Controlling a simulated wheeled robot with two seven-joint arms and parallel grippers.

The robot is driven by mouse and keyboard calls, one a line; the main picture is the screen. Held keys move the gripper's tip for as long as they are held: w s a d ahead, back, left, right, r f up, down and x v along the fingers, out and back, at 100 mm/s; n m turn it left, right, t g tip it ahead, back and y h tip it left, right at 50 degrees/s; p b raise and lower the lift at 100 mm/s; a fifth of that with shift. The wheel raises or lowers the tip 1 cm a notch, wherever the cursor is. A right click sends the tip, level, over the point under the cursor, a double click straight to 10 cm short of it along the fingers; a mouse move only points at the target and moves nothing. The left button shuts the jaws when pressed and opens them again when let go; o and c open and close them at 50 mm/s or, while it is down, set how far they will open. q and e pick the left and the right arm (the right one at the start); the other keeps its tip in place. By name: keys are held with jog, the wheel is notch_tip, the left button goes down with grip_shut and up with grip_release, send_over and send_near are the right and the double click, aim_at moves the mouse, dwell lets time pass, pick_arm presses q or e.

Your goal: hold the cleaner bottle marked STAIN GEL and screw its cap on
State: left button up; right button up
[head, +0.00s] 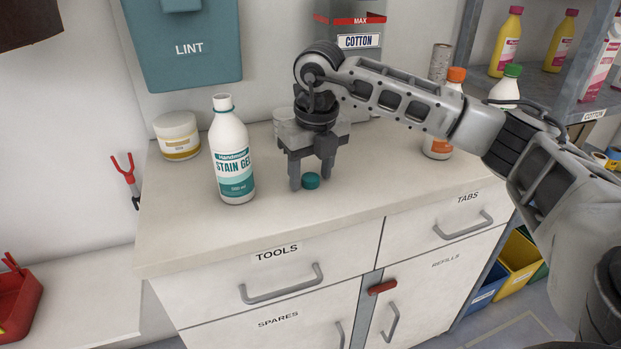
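The white STAIN GEL bottle (231,158) with a teal label stands upright on the left part of the counter. No teal cap shows on its pale narrow neck. A small teal cap (311,181) is at the counter, right of the bottle. My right gripper (311,176) points down over the counter, with the cap between its fingertips. The fingers look very near the cap's sides; I cannot tell whether they touch it. My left gripper is not in view, and nothing holds the bottle.
A cream jar (177,136) stands behind the bottle at left. An orange-capped bottle (443,118) and a green-capped bottle (505,88) stand at right. A clear container, partly hidden, is behind my gripper. The counter's front strip (220,235) is clear above the TOOLS drawer (280,275).

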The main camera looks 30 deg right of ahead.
aim_at(309, 176)
jog(key=c, duration=0.8)
jog(key=shift+r, duration=0.2)
jog(key=shift+r, duration=0.25)
notch_tip(309, 176, up, 2)
jog(key=shift+r, duration=0.15)
jog(key=s+a+r, duration=0.5)
jog(key=s+r, duration=0.5)
jog(key=s, duration=0.3)
jog(key=shift+a+p, duration=0.2)
jog(key=shift+p, duration=0.15)
